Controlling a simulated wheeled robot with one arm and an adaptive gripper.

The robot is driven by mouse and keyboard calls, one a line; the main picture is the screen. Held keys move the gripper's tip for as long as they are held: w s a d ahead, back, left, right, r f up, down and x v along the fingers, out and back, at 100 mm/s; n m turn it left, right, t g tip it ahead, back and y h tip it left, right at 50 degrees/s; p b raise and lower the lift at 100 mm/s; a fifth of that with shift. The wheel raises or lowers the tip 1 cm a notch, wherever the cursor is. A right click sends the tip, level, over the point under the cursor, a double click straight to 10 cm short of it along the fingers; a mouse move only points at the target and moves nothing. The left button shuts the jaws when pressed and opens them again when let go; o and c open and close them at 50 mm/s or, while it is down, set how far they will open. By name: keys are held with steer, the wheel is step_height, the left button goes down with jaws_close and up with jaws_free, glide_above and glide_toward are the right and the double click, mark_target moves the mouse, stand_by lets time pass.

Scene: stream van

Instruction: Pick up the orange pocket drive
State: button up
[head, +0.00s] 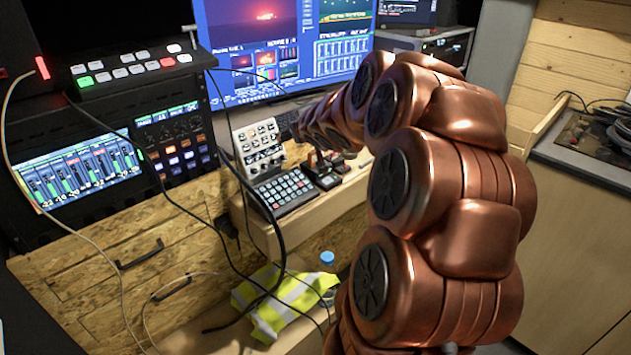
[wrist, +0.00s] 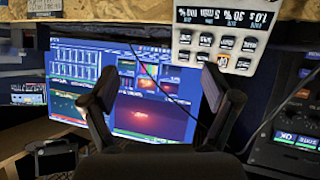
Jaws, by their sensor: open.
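I cannot make out the orange pocket drive in either view. My gripper (wrist: 158,76) is open in the wrist view, its two dark fingers wide apart with nothing between them. Behind the fingers are the lit monitor and, at the upper right, the white button panel, which has one small orange button. In the head view my copper arm reaches over the wooden desk, and its far end is near the white button panel (head: 258,143). The arm hides part of the desk and monitor there.
A lit monitor (head: 290,60) stands behind the desk. A dark keypad (head: 284,192) and small black devices (head: 322,172) crowd the wooden desk (head: 345,185). Loose cables hang across the left side. A yellow vest (head: 285,295) and a blue-capped bottle (head: 327,258) lie lower down.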

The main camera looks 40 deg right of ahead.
steer(key=d+f+t+b, duration=0.1)
steer(key=d+f+b, duration=0.1)
steer(key=d+f+t+y+b, duration=0.1)
steer(key=d+f, duration=0.1)
steer(key=d, duration=0.1)
steer(key=d+f+n+t+b, duration=0.1)
steer(key=d+f+b, duration=0.1)
steer(key=d, duration=0.1)
steer(key=shift+w+d+f+y+b, duration=0.1)
steer(key=shift+d+y+b, duration=0.05)
steer(key=shift+y+b, duration=0.2)
steer(key=s+d+f+y+b, duration=0.1)
steer(key=s+f+n+t+b, duration=0.1)
steer(key=f, duration=0.1)
steer(key=s+d+f+t+y+b, duration=0.1)
steer(key=s+f, duration=0.1)
steer(key=shift+s+d+f+y+b, duration=0.1)
steer(key=shift+d+f+y+b, duration=0.05)
steer(key=shift+d+y+b, duration=0.2)
steer(key=shift+w+a+f, duration=0.15)
steer(key=shift+w, duration=1.15)
steer(key=shift+w+a+f+b, duration=0.1)
steer(key=shift+w+a+b, duration=0.1)
steer(key=shift+w, duration=0.45)
steer(key=shift+w+a+f+b, duration=0.1)
steer(key=shift+w+b, duration=0.1)
steer(key=shift+w, duration=0.45)
steer(key=shift+w+f, duration=0.1)
steer(key=shift+w, duration=1.15)
steer(key=c, duration=1.3)
